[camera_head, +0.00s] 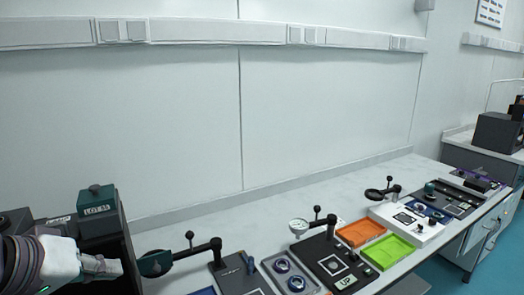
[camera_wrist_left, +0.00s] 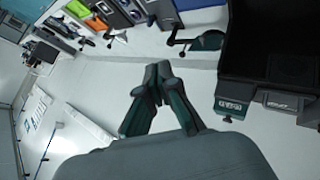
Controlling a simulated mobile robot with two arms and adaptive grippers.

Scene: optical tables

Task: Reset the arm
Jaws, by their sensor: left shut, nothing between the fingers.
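My left arm comes in at the lower left of the head view. Its gripper (camera_head: 115,267) is in front of the dark box at the bench's left end. In the left wrist view the two dark fingers of the gripper (camera_wrist_left: 158,72) meet at their tips, shut with nothing between them. My right gripper is in neither view.
A dark box (camera_head: 124,240) with a green "LOT 55" block (camera_head: 98,212) stands close by my left gripper. The bench's back strip is clear.

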